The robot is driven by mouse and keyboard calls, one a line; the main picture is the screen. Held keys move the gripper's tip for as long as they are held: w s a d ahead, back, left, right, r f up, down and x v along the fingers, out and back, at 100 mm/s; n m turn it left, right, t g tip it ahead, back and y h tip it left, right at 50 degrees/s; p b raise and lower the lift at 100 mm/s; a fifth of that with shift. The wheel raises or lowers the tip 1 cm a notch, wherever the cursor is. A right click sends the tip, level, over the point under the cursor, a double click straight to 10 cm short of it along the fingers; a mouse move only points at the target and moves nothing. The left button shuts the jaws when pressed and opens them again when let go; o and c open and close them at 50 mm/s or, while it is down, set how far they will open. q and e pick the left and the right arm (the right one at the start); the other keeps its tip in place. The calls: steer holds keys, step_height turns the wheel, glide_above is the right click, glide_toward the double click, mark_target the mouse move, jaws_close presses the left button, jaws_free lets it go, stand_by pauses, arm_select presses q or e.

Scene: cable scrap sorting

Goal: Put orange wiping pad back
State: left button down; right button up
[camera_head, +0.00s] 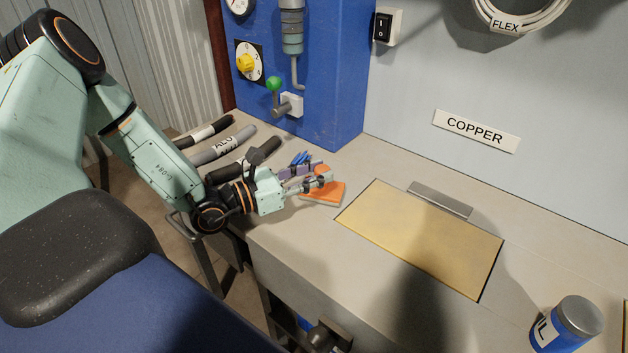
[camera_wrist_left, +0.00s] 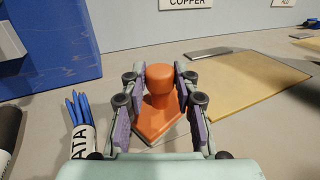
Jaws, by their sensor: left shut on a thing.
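The orange wiping pad (camera_head: 325,194) has a flat base and an upright round knob. It is on or just above the grey bench, left of the yellow panel; the frames do not settle any small gap. The pad also shows in the left wrist view (camera_wrist_left: 159,75), with its knob between the finger pads. My left gripper (camera_head: 318,178) is shut on the knob, and its fingers partly hide the pad in the head view. My right gripper is not in view.
A blue cable bundle labelled DATA (camera_wrist_left: 82,135) lies close left of the gripper. More cable pieces (camera_head: 228,145) lie behind the arm. The blue machine (camera_head: 305,75) stands behind. The yellow panel (camera_head: 425,238) is clear; a blue can (camera_head: 567,325) stands at right.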

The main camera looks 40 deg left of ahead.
arm_select(q)
steer(key=shift+d+f, duration=0.15)
steer(key=shift+f, duration=0.05)
steer(key=shift+a, duration=0.3)
steer(key=shift+f, duration=0.1)
steer(key=c, duration=1.5)
jaws_free()
steer(key=o, duration=0.3)
steer(key=shift+w+d, duration=0.1)
steer(key=shift+d, duration=0.1)
steer(key=shift+o, duration=1)
steer(key=shift+a, duration=0.15)
